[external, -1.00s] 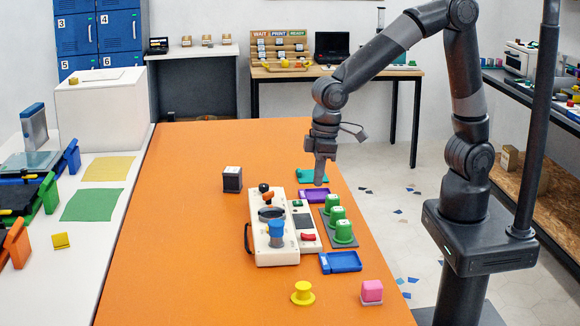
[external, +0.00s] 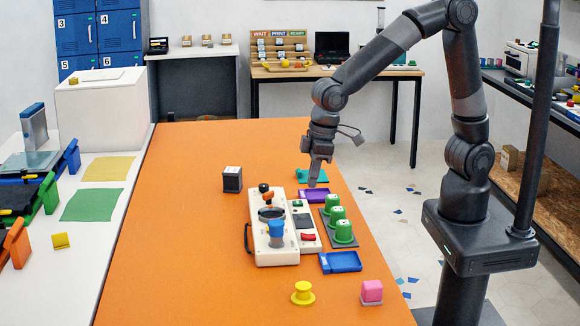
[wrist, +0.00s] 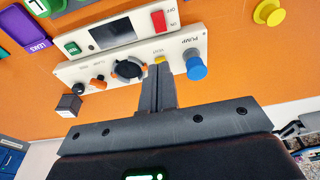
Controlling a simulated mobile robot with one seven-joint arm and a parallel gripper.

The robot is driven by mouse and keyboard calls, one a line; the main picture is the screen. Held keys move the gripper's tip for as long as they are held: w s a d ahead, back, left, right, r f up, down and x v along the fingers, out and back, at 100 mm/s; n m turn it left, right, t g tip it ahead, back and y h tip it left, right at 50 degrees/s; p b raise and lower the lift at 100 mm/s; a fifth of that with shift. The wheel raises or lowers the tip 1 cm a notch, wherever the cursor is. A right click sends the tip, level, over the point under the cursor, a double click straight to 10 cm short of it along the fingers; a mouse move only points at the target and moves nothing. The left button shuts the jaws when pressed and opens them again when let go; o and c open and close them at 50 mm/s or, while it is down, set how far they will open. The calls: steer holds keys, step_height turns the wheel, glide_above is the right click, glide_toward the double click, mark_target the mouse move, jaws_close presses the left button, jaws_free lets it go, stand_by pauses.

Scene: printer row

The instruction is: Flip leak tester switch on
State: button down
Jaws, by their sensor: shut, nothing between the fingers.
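The leak tester appears as a narrow white panel (external: 311,246) beside a larger white box with a blue pump knob (external: 277,227). Its red rocker switch (external: 308,236) is at the panel's near end; in the wrist view the red switch (wrist: 158,20) sits beside OFF and ON lettering. I cannot tell which side is pressed. A dark screen (wrist: 111,34) and a green button (wrist: 73,48) share that panel. My gripper (external: 313,186) is shut and empty, pointing down above the far end of the testers. In the wrist view its fingertips (wrist: 154,70) overlap the pump box, apart from the switch.
Green cups (external: 343,232) stand on a dark base to the panel's right. A purple tray (external: 315,195) and a blue tray (external: 340,262) lie near its ends. A dark cube (external: 232,180) is at the left. The orange table (external: 180,240) is clear on its left side.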

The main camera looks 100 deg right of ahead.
mark_target(302, 234)
steer(key=f, duration=0.4)
steer(key=w+f, duration=0.1)
steer(key=f, duration=0.3)
steer(key=w+f, duration=0.1)
steer(key=f, duration=0.4)
steer(key=shift+w, duration=0.15)
steer(key=shift+w+f+g, duration=0.2)
steer(key=shift+f+g, duration=0.1)
steer(key=shift+g, duration=0.1)
steer(key=shift+s, duration=0.15)
steer(key=shift+s+r, duration=0.25)
steer(key=shift+s, duration=0.45)
